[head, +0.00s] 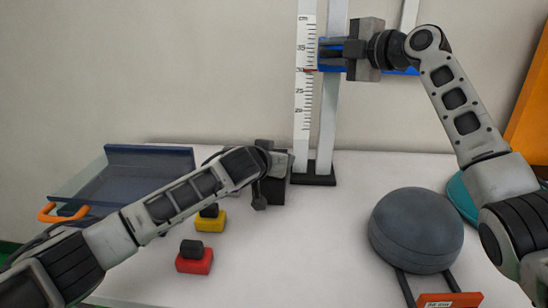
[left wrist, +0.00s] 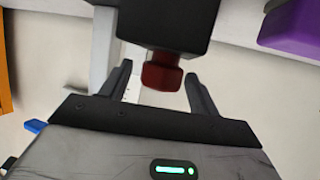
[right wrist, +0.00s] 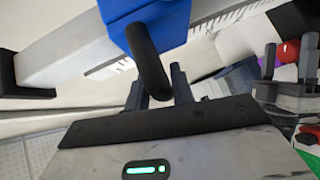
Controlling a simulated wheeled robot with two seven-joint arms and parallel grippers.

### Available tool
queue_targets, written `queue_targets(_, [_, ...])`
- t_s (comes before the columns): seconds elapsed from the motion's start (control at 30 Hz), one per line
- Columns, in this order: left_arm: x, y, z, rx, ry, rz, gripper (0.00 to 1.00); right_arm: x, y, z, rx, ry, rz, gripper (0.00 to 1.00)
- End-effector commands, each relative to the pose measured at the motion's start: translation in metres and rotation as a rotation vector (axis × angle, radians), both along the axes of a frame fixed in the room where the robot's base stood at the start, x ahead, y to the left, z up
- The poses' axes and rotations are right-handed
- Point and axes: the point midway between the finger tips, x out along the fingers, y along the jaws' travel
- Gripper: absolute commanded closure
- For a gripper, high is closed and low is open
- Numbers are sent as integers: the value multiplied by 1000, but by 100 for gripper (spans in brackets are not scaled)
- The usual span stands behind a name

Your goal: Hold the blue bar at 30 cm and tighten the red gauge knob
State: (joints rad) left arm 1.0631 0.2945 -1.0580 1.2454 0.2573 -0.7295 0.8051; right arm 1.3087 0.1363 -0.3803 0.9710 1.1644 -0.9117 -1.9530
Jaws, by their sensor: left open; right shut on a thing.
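The blue bar (head: 330,68) is level across the tower post beside the white cm scale (head: 305,85). A red line on the scale shows close to the 30 mark, at about the bar's height. My right gripper (head: 338,52) is shut on the bar's black handle, which shows in the right wrist view (right wrist: 150,62) below the blue part (right wrist: 160,22). The dark red knob (left wrist: 161,74) sits under a black block in the left wrist view. My left gripper (left wrist: 158,88) is open, with a finger on each side of the knob and gaps visible. In the head view my left arm hides the knob.
A red weight (head: 194,262) and a yellow weight (head: 210,220) stand in front of my left arm. A blue-grey tray (head: 150,160) is at the back left. A dark grey dome (head: 416,230) stands at the right. The front middle of the table is clear.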

Motion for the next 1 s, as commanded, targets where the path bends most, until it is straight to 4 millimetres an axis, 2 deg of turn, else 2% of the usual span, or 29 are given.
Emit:
queue_targets(0.27, [1,0,0,-1,0,0,39,0,0,1,1,-1,1,100])
queue_targets(0.43, [1,0,0,-1,0,0,83,0,0,1,1,-1,1,100])
queue_targets(0.77, [1,0,-1,0,4,-27,83,0,0,1,1,-1,1,100])
queue_targets(1.0, [1,0,-2,0,7,-136,83,0,0,1,1,-1,1,100])
